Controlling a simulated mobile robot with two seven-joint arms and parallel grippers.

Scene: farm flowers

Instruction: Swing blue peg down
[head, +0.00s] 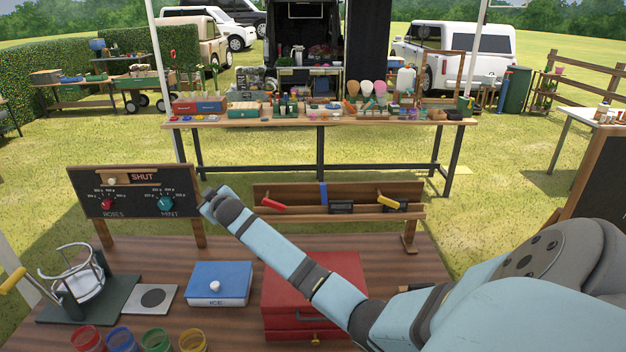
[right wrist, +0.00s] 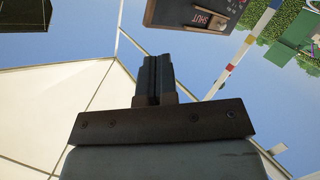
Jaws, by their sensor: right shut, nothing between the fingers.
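The blue peg (head: 323,193) stands upright on the wooden rack (head: 350,188) at the back of the table, in the head view. A red peg (head: 272,204) left of it and a yellow peg (head: 391,202) right of it lie tilted outward. My right gripper (head: 207,199) is left of the rack, near the right edge of the sign board, apart from the blue peg. In the right wrist view its fingers (right wrist: 155,70) are together and empty, with sky and canopy beyond; no peg shows there. My left gripper is not in view.
The board marked SHUT (head: 135,190) with two knobs stands left. A blue ICE box (head: 219,284), a red chest (head: 312,275) beneath my arm and several coloured jars (head: 122,338) occupy the table. Dark holders (head: 341,208) sit on the rack below the pegs.

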